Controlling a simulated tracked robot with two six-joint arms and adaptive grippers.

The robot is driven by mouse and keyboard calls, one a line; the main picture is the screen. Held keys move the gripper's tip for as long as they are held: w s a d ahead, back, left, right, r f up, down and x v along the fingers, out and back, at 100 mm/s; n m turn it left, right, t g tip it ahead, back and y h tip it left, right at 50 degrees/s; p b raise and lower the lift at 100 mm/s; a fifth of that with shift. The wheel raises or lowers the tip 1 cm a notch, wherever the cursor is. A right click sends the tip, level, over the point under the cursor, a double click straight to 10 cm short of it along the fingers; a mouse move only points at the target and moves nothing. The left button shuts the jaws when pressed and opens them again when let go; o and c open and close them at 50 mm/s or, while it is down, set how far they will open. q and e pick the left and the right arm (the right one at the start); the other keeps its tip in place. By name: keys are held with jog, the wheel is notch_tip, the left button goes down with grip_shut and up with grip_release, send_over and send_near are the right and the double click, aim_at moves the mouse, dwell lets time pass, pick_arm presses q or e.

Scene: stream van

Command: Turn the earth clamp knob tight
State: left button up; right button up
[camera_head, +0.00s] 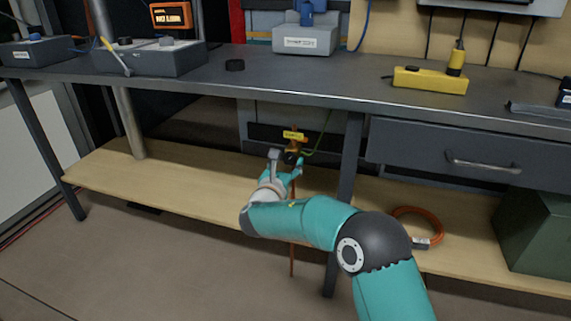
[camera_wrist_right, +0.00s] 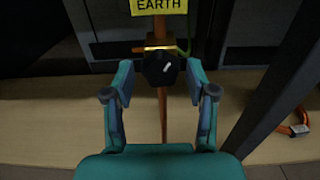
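The earth clamp is a brass block (camera_wrist_right: 146,47) on a copper rod (camera_wrist_right: 163,115), under a yellow EARTH label (camera_wrist_right: 160,6). Its black knob (camera_wrist_right: 161,69) faces my right wrist camera and bears a short white slanted mark. My right gripper (camera_wrist_right: 161,92) is open, one finger on each side of the knob, with gaps between the fingertips and the knob. In the head view, my right gripper (camera_head: 284,165) is just below the yellow label (camera_head: 294,135) and partly hides the clamp. My left gripper is not in view.
The dark bench top (camera_head: 330,82) overhangs the clamp. A bench leg (camera_head: 348,165) stands close to its right. A wooden shelf (camera_head: 190,190) runs below, with an orange cable coil (camera_head: 420,213) at right. A green wire (camera_wrist_right: 213,62) runs beside the clamp.

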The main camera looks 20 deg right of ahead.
jog(key=c, duration=0.8)
jog(key=shift+a, duration=0.1)
jog(key=shift+c, duration=0.2)
